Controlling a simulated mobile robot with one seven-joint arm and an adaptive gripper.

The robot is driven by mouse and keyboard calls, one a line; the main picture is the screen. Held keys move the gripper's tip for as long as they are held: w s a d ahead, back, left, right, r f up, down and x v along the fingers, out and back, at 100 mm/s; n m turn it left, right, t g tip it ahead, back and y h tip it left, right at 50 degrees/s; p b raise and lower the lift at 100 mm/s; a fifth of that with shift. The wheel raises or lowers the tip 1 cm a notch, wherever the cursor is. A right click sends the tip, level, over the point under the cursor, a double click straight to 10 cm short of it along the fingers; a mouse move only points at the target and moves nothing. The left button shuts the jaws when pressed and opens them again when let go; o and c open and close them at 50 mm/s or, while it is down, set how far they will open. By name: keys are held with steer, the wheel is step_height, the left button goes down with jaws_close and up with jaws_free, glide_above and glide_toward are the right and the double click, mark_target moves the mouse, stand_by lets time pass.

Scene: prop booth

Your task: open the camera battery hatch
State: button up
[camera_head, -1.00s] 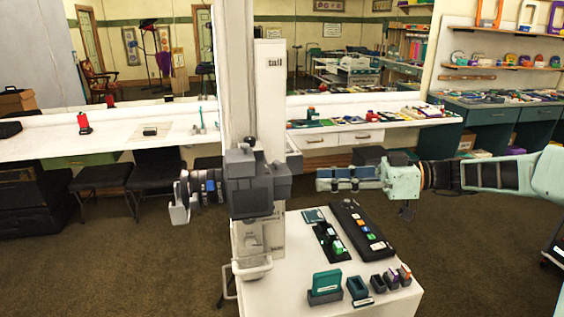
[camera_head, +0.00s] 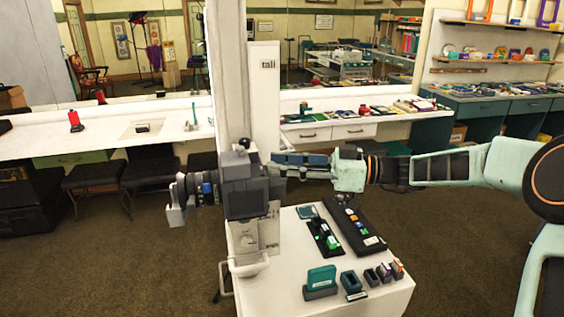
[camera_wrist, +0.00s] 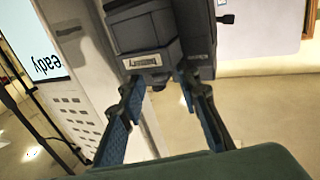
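The dark grey camera (camera_head: 244,196) stands on a pale column, its lens pointing left in the head view. In the wrist view, the camera body (camera_wrist: 190,22) fills the top, and a dark block with a label that seems to read "battery" (camera_wrist: 146,60) faces me. My gripper (camera_head: 278,166) is at the right side of the camera. In the wrist view, its two blue-padded fingers (camera_wrist: 160,92) are apart, with their tips at or just short of the labelled block's lower end. I cannot tell whether they touch it. Nothing is between the fingers. The hatch looks closed.
A white table (camera_head: 380,302) below my arm holds a black tray (camera_head: 355,229), a teal block (camera_head: 321,279) and several small holders. A tall white panel (camera_head: 266,100) stands behind the camera. Carpet is clear at the right.

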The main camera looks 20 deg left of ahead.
steer(key=shift+c, duration=0.4)
jaws_close()
